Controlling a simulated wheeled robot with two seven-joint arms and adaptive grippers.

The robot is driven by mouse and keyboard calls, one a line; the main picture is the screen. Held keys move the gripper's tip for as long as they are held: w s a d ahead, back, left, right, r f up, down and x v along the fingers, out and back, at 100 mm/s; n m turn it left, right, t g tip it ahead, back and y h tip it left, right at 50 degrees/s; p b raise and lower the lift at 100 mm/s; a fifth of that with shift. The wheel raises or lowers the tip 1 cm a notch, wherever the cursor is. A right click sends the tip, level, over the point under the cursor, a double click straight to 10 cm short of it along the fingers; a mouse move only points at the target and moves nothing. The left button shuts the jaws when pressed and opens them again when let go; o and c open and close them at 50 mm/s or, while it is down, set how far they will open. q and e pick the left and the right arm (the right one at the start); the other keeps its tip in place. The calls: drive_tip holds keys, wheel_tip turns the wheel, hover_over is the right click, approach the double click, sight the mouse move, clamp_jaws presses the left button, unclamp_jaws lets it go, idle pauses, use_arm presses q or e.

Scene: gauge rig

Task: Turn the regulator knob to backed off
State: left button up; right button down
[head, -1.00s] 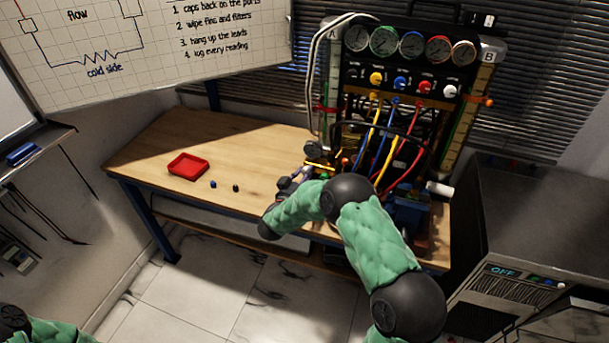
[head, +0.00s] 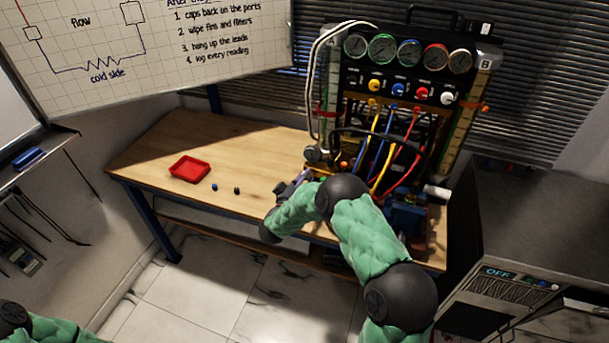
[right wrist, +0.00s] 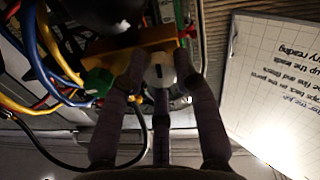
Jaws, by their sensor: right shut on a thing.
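The regulator knob (right wrist: 160,72), pale and round with a dark mark on its face, sits in front of a brass-coloured block in the right wrist view. My right gripper (right wrist: 162,80) is shut on it, with fingers on both sides of the knob. In the head view my right gripper (head: 303,178) is at the lower left of the gauge rig (head: 410,70), partly hidden by my green-sleeved arm. I cannot make out the knob there. My left gripper is out of view; only part of the left arm shows at the bottom left.
A green knob (right wrist: 98,82) sits just left of the fingers, with yellow, blue and red hoses beyond it. A red tray (head: 190,169) and two small caps lie on the wooden bench (head: 150,150), whose left part is mostly clear. A dark cabinet (head: 540,220) stands at right.

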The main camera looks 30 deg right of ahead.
drive_tip(key=shift+s+f+n+p, duration=0.1)
drive_tip(key=shift+n+p, duration=2)
drive_tip(key=shift+n, duration=2.7)
drive_tip(key=shift+f+n+p, duration=0.1)
drive_tip(key=shift+n+p, duration=2)
drive_tip(key=shift+n, duration=2.7)
drive_tip(key=c, duration=0.9)
unclamp_jaws()
drive_tip(key=shift+c, duration=0.2)
drive_tip(key=shift+r, duration=0.1)
